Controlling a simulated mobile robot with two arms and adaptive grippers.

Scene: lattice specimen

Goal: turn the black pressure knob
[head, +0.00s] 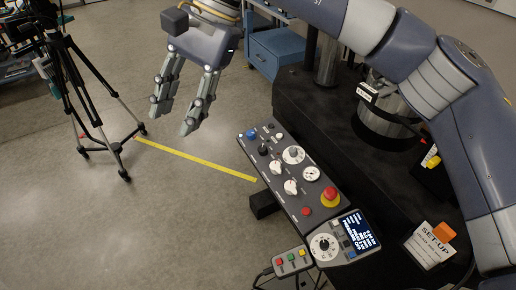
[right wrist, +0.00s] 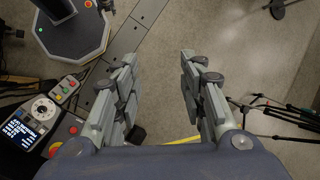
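The control panel (head: 286,203) is a dark sloped box with rows of controls, low in the middle of the head view. A small black knob (head: 263,149) sits near its upper left end, beside a blue button (head: 251,135); its label is too small to read. My right gripper (head: 177,113) is open and empty, held above and to the left of the panel, apart from it. The right wrist view also shows its two fingers (right wrist: 160,65) spread with only floor between them. The black knob cannot be made out there. My left gripper is not in view.
The panel also bears white knobs (head: 290,187), a gauge (head: 311,173) and a red emergency button (head: 330,197). A pendant with a screen (head: 359,231) and a small button box (head: 292,262) are below. A tripod (head: 92,110) stands left. Floor between is clear.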

